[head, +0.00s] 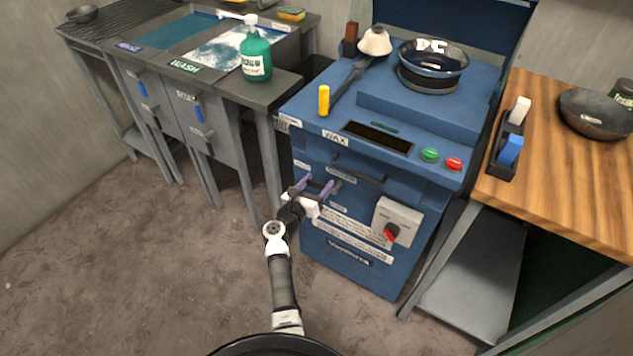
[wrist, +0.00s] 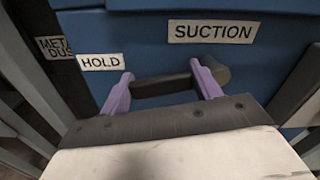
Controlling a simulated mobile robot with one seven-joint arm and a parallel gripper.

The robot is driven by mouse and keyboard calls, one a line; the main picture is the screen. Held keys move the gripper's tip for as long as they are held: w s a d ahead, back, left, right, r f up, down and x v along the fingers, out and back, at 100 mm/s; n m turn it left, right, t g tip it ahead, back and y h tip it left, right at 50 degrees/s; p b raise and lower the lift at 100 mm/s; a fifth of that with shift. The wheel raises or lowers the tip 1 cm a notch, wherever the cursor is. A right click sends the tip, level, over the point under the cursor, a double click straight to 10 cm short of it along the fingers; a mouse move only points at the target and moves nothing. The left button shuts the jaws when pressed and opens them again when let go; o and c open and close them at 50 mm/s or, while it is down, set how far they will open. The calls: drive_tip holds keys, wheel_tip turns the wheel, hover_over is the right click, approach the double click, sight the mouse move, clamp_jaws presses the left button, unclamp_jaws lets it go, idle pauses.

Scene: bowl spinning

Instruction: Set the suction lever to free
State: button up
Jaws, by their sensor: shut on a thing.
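The suction lever (wrist: 163,86) is a dark bar on the blue machine's front. In the wrist view it lies roughly level between the purple fingers of my gripper (wrist: 161,76), and its rounded end shows past the right finger. My gripper is shut on the lever. The SUCTION label (wrist: 213,31) is above the lever, and the HOLD label (wrist: 100,62) is beside the left finger. In the head view my gripper (head: 315,187) is at the machine's front, and the lever is mostly hidden there. No FREE label can be read clearly.
A black handle (head: 358,169) is on the machine's front above and right of my gripper. A grey box with a red knob (head: 391,231) projects to the lower right. The sink bench (head: 265,98) stands left, a wooden table (head: 560,160) right. The floor at left is clear.

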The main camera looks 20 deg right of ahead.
sight(339, 195)
drive_tip(key=n, duration=0.1)
drive_tip(key=f+n, duration=0.1)
drive_tip(key=n, duration=0.1)
drive_tip(key=shift+s+d+f+n+p, duration=0.2)
drive_tip(key=shift+s+f+n+p, duration=0.05)
drive_tip(key=shift+f+n+p, duration=0.15)
drive_tip(key=shift+s+d+f+n+p, duration=0.55)
drive_tip(key=shift+s+n+p, duration=0.2)
drive_tip(key=shift+n, duration=1.2)
drive_tip(key=shift+s+d+f+n+p, duration=0.5)
drive_tip(key=shift+s+n+p, duration=0.15)
drive_tip(key=shift+n, duration=1.35)
drive_tip(key=shift+s+d+f+n+p, duration=0.6)
drive_tip(key=shift+n+p, duration=0.2)
drive_tip(key=shift+n, duration=1.15)
drive_tip(key=shift+s, duration=0.1)
drive_tip(key=o, duration=1.4)
drive_tip(key=v, duration=1.3)
drive_tip(key=shift+s+a, duration=0.2)
drive_tip(key=shift+a, duration=0.15)
